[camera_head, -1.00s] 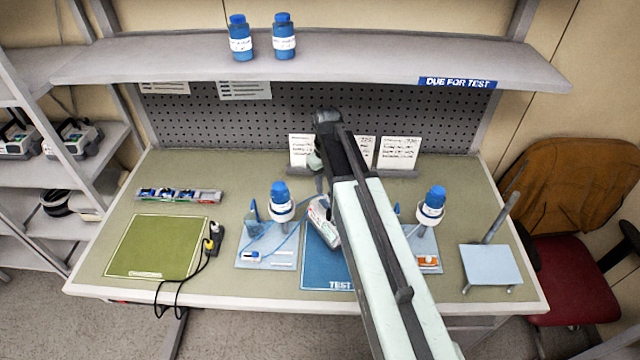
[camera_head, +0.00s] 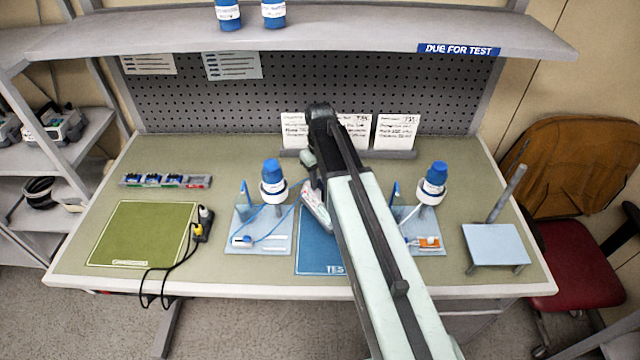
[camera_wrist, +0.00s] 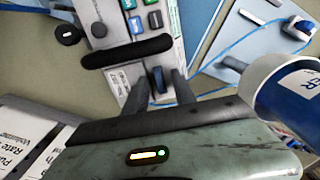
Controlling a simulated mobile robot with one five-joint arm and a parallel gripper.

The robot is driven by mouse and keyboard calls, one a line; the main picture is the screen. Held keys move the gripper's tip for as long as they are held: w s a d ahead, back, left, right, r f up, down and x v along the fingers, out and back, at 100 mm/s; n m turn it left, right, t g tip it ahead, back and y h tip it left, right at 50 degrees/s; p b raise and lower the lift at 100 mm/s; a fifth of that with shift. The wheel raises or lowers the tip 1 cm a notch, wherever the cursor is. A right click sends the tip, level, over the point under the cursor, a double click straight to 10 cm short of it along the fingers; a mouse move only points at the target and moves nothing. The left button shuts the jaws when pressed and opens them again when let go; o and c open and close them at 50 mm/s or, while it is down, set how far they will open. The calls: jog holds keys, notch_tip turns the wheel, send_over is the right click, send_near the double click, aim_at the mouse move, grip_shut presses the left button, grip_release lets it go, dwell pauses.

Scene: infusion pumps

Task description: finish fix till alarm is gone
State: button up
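A white pump (camera_head: 315,203) with a printed label lies at a slant on the blue test mat (camera_head: 318,255), partly hidden behind my arm. In the wrist view the pump (camera_wrist: 112,12) shows blue and green buttons and a dark bar handle. My gripper (camera_wrist: 162,88) points at it with its two fingers apart, and a small dark blue lever (camera_wrist: 157,80) stands between them. I cannot tell whether the fingers touch the lever. The pump's screen and any alarm light are not readable.
A green mat (camera_head: 145,233) with black cables lies left, a small light-blue stand (camera_head: 493,245) right. Written cards (camera_head: 396,131) stand behind. A shelf (camera_head: 350,40) hangs above.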

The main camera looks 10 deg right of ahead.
jog(key=shift+c, duration=0.3)
grip_shut()
jog(key=shift+m, duration=0.3)
jog(key=m, duration=0.3)
jog(key=shift+d+m, duration=0.1)
jog(key=shift+m, duration=0.3)
jog(key=m, duration=0.4)
jog(key=shift+m, duration=0.3)
jog(key=m, duration=0.4)
jog(key=shift+d, duration=0.1)
jog(key=m, duration=0.4)
jog(key=shift+s+m, duration=0.1)
jog(key=shift+m, duration=0.5)
